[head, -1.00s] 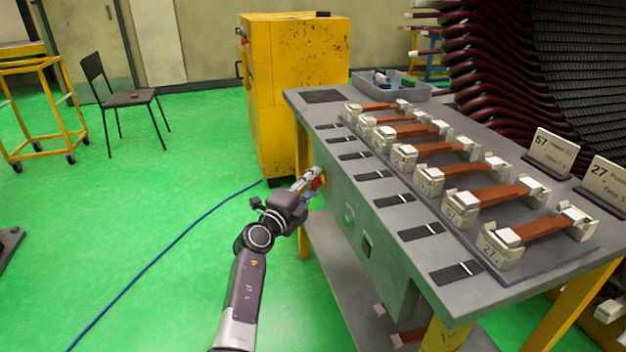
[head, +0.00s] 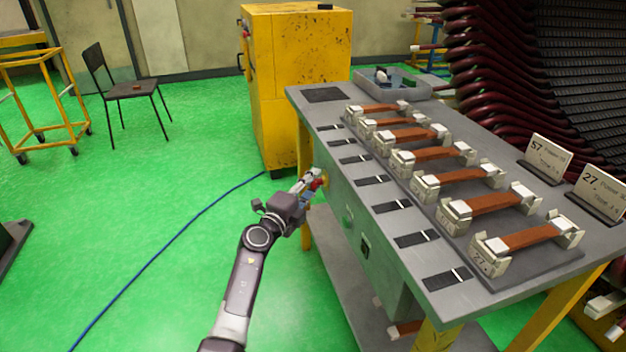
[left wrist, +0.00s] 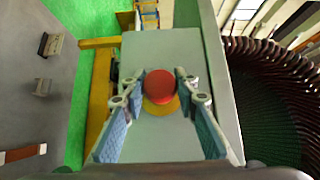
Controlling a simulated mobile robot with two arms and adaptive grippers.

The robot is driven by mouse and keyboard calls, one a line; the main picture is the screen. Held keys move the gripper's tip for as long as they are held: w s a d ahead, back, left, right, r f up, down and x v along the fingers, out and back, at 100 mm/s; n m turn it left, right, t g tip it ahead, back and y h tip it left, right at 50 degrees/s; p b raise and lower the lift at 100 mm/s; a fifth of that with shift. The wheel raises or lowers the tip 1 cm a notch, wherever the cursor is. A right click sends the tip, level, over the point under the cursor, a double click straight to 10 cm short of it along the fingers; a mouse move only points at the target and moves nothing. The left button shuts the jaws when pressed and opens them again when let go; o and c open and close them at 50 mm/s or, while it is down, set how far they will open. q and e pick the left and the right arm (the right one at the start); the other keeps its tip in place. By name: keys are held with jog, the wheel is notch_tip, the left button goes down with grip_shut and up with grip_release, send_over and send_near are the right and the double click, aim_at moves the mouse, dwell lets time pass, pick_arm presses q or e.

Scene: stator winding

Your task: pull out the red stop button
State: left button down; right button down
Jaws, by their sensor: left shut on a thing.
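The red stop button (left wrist: 160,87) is a round red knob on a yellow base (left wrist: 161,106), set in the grey front panel (left wrist: 161,50) of the workbench. In the head view the button (head: 318,184) shows as a small red spot at the far end of the panel. My left gripper (left wrist: 160,84) has its two blue-padded fingers on either side of the red knob and is shut on it. In the head view my left gripper (head: 314,183) reaches the panel from the left. My right gripper is not in view.
A green button (head: 347,219) and a dark switch (head: 365,246) sit nearer on the same panel. The bench top (head: 330,120) carries several coil holders. A yellow cabinet (head: 300,90) stands behind, and a blue cable (head: 165,250) lies on the open green floor.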

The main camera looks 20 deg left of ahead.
pick_arm(q)
jog(key=shift+a+f, duration=0.1)
jog(key=shift+f, duration=0.05)
jog(key=c, duration=1.5)
grip_release()
jog(key=shift+s+a, duration=0.1)
jog(key=s+a, duration=0.2)
jog(key=s, duration=0.9)
jog(key=shift+s, duration=0.4)
jog(key=shift+a, duration=0.1)
